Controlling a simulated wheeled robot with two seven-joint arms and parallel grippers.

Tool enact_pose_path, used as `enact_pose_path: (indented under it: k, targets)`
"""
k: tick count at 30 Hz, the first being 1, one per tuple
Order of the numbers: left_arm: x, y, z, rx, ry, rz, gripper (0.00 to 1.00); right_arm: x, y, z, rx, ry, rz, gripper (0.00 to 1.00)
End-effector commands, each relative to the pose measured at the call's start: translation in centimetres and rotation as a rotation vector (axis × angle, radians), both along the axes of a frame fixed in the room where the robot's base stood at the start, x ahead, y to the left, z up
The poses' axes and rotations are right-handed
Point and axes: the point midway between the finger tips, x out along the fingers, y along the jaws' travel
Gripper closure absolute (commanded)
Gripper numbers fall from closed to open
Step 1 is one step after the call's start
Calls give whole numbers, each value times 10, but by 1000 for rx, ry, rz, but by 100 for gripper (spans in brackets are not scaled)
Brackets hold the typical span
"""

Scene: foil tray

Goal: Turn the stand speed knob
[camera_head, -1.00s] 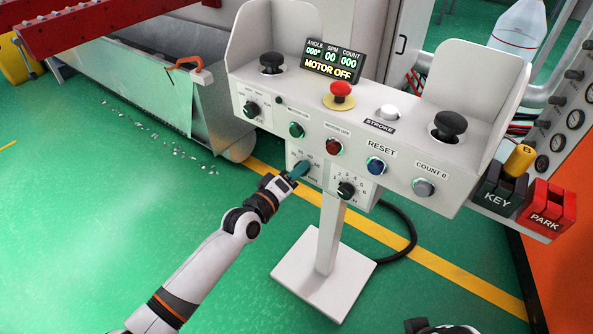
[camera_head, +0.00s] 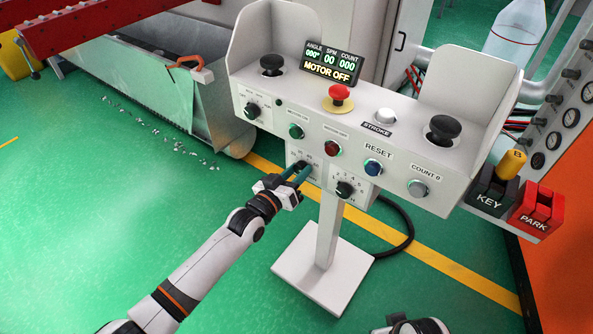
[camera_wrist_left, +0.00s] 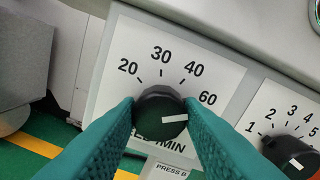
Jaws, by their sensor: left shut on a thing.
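The stand speed knob (camera_wrist_left: 160,112) is black and round with a white pointer line. In the left wrist view its pointer aims right, toward the 60 side of the 20-30-40-60 dial plate (camera_wrist_left: 128,48). The plate's lower lettering is partly hidden by my fingers. My left gripper (camera_wrist_left: 160,118) is shut on the knob, one teal finger on each side. In the head view my left gripper (camera_head: 298,172) reaches the low left panel of the control stand (camera_head: 300,150), and its fingers partly cover the knob. My right gripper cannot be made out.
A second knob (camera_wrist_left: 290,152) with a numbered dial sits close to the right. Above are several buttons, including the red mushroom button (camera_head: 340,92). The display (camera_head: 332,63) reads MOTOR OFF. The stand post (camera_head: 328,225) is below; open green floor lies left.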

Motion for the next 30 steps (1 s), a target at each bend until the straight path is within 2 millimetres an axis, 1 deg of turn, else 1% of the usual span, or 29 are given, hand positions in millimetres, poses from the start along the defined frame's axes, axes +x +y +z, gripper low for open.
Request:
enact_pose_path:
  k: [6,16,17,18,20,21,30]
  targets:
    - [-1,0,-3,23,-9,-1,89,0,0,-4,-1,4,0,100]
    - [-1,0,-3,24,-10,0,89,0,0,-5,-1,4,0,100]
    - [-1,0,-3,24,-10,0,63,0,0,-5,-1,4,0,100]
    - [-1,0,-3,24,-10,0,56,0,0,-5,-1,4,0,100]
    - [-1,0,-3,23,-11,0,46,0,0,-5,-1,4,0,100]
    - [-1,0,-2,22,-11,0,44,0,0,-5,-1,4,0,100]
    - [-2,1,-1,20,-12,0,44,0,0,-3,0,2,0,100]
